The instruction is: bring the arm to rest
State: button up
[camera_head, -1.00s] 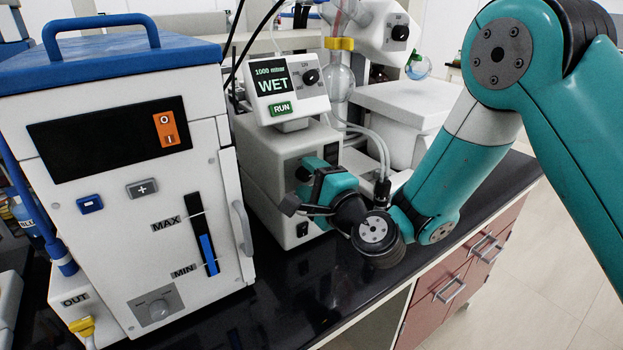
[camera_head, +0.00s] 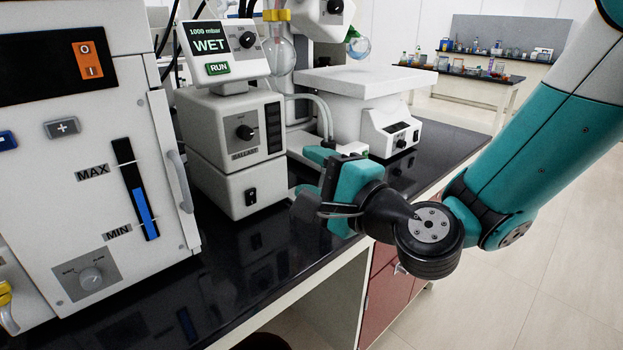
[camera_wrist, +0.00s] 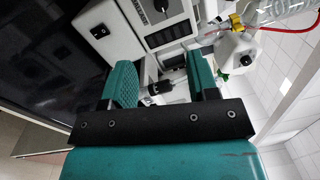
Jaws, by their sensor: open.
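My gripper (camera_head: 318,172) is teal and black and stands over the front edge of the dark bench, with its fingers pointing toward the white vacuum pump unit (camera_head: 207,171). In the wrist view the two teal fingers of my gripper (camera_wrist: 160,88) are spread apart with nothing held between them. In the head view the ballast knob (camera_head: 245,132) is clear of the gripper. My arm reaches in from the right side of the head view.
A white chiller (camera_head: 95,190) with a level gauge stands at the left. A controller reading "1000 mbar WET" (camera_head: 216,45) sits above the pump. A rotary evaporator base (camera_head: 395,130) with a glass flask (camera_head: 281,56) is behind. Open floor (camera_head: 520,270) lies at the right.

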jog(key=shift+d, duration=0.3)
jog(key=s+r+n+g+p, duration=0.2)
jog(key=s+n+g, duration=0.6)
jog(key=n, duration=0.3)
jog(key=s+d+f+n+g+h+p, duration=0.1)
jog(key=s+d+n+g+h, duration=0.4)
jog(key=s+d, duration=0.7)
jog(key=d+n+h+p, duration=0.1)
jog(key=d+n+h, duration=0.1)
jog(key=h, duration=0.1)
jog(key=shift+d+f+n+g, duration=0.3)
jog(key=shift+n, duration=0.1)
